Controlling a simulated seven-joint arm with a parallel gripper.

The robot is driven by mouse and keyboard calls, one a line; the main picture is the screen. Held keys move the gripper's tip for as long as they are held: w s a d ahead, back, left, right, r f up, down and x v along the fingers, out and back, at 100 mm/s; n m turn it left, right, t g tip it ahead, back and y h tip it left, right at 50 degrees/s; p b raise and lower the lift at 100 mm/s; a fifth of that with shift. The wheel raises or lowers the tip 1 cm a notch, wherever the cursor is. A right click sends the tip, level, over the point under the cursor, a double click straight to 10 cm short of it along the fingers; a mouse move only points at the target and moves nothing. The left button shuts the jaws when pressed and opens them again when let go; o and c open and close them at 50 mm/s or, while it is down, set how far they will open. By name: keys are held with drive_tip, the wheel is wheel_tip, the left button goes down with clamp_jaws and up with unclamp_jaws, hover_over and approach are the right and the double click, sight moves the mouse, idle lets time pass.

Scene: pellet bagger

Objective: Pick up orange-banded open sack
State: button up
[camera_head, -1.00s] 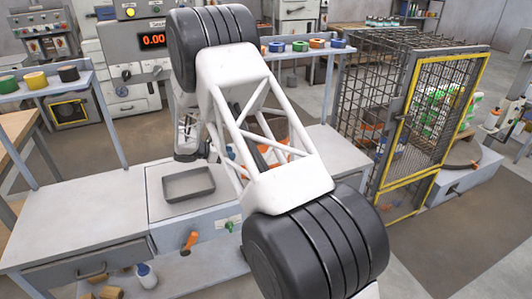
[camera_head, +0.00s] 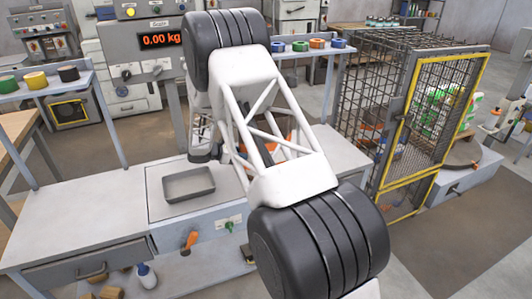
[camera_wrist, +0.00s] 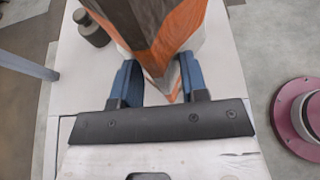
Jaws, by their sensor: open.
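The orange-banded sack (camera_wrist: 165,35) fills the top middle of the wrist view, with an orange band and grey and dark parts; its top end is out of that picture. My gripper (camera_wrist: 156,75) is open. Its two blue fingers stand either side of the sack's near lower part, and I cannot tell whether they touch it. In the head view my arm covers most of the sack; only orange patches (camera_head: 286,142) show behind the arm's white struts.
A grey tray (camera_head: 189,184) lies on the bench left of my arm. A dark weight-like object (camera_wrist: 92,28) stands left of the sack. A wire cage with a yellow-framed door (camera_head: 432,120) stands at the right. The left bench top (camera_head: 80,220) is clear.

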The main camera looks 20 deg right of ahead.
drive_tip(key=shift+x, duration=0.85)
clamp_jaws()
drive_tip(key=shift+r, duration=0.1)
